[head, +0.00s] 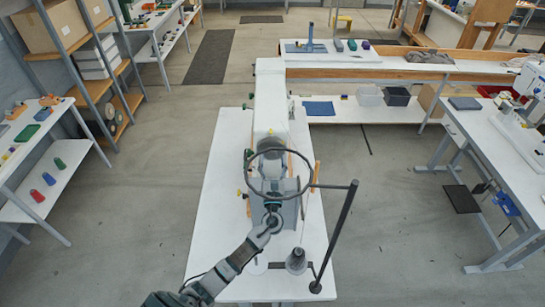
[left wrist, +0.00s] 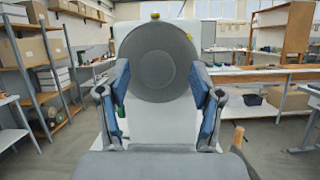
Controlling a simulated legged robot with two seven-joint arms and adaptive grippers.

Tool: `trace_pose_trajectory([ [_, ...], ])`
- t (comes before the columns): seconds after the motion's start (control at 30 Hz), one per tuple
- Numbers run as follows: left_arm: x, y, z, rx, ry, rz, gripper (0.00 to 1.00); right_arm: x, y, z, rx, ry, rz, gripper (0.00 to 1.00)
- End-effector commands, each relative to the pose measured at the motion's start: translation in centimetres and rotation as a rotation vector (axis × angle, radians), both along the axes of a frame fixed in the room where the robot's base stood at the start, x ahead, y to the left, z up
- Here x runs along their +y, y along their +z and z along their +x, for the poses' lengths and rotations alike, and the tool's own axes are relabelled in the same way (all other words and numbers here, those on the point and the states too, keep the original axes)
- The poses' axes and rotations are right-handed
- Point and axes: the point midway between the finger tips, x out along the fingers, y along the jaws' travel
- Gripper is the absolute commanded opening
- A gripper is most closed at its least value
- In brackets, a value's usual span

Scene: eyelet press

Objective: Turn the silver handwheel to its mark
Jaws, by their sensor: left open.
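The silver handwheel (left wrist: 156,62) is a plain grey disc facing me in the left wrist view. A yellow spot (left wrist: 155,15) sits at its top edge, and a second yellow spot (left wrist: 189,35) shows at its upper right. I cannot tell whether the fingers touch the rim. In the head view my left gripper (head: 270,165) reaches over the white table and largely hides the wheel. My right gripper is not in view.
A dark ring (head: 252,183) on a post (head: 338,230) hangs over the gripper in the head view. A cone-shaped spool (head: 296,261) stands near the table's front. The white machine body (head: 271,95) is behind the wheel. A wooden handle (left wrist: 238,136) stands right of the gripper.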

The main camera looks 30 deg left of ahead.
Motion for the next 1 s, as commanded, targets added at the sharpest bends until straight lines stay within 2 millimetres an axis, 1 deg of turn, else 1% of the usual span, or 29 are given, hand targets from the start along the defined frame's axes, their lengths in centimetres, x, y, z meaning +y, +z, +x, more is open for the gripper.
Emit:
trace_pose_trajectory([
  [0.13, 0.42, 0.34, 0.66, -0.001, 0.001, -0.001, 0.66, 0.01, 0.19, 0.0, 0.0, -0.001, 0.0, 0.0],
  [0.37, 0.45, 0.3, 0.72, 0.0, 0.0, -0.001, 0.66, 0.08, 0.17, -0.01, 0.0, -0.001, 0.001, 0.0],
  [0.4, 0.44, 0.3, 0.71, 0.0, 0.0, -0.001, 0.63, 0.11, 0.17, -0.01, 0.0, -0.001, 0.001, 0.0],
  [0.47, 0.44, 0.3, 0.7, 0.0, 0.0, -0.001, 0.48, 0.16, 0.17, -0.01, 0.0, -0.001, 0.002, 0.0],
  [0.5, 0.44, 0.3, 0.7, 0.0, 0.0, -0.001, 0.38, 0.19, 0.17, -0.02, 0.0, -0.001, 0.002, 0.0],
  [0.57, 0.42, 0.31, 0.7, 0.0, 0.0, -0.001, 0.23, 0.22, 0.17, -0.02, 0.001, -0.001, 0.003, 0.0],
  [0.6, 0.42, 0.31, 0.69, -0.001, 0.001, -0.001, 0.13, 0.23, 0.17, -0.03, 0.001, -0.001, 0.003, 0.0],
  [0.63, 0.42, 0.32, 0.69, 0.0, 0.001, 0.0, 0.06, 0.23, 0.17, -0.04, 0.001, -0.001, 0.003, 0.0],
  [0.87, 0.41, 0.34, 0.66, -0.006, 0.0, -0.009, 0.06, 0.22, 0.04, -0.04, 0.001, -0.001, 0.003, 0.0],
  [1.0, 0.37, 0.26, 0.68, -0.025, 0.0, -0.04, 0.06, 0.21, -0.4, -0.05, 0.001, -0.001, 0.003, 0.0],
])
